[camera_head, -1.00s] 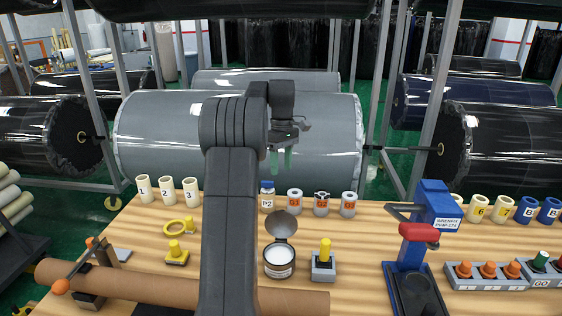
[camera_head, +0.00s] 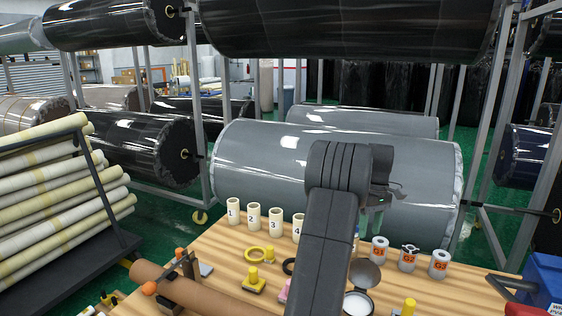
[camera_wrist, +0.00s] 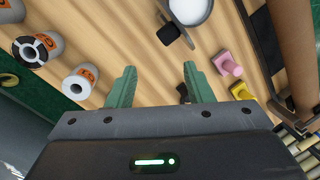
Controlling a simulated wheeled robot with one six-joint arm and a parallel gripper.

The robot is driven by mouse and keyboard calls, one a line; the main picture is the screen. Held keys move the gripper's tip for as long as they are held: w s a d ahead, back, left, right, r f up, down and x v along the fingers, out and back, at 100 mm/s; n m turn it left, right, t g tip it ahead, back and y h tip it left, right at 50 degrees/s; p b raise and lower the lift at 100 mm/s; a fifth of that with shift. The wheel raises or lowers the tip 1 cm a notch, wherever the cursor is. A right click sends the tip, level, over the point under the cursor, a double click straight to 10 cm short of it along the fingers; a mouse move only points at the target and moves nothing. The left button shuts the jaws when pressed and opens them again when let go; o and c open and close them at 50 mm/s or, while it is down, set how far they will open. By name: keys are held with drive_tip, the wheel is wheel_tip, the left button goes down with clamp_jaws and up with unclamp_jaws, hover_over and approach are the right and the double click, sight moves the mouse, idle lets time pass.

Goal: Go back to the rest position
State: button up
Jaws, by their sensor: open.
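My gripper (camera_wrist: 158,88) shows in the wrist view with its two green fingers apart and nothing between them. Below the fingers is the bare wooden table top (camera_wrist: 120,35). In the head view my arm rises over the table and my gripper (camera_head: 372,218) is partly hidden behind the arm's dark links, in front of the large grey wrapped roll (camera_head: 270,165).
A rack of cream rolls (camera_head: 60,205) stands left.

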drive_tip(key=shift+d+x, duration=0.2)
drive_tip(key=shift+x, duration=2.35)
drive_tip(key=shift+w+a, duration=0.1)
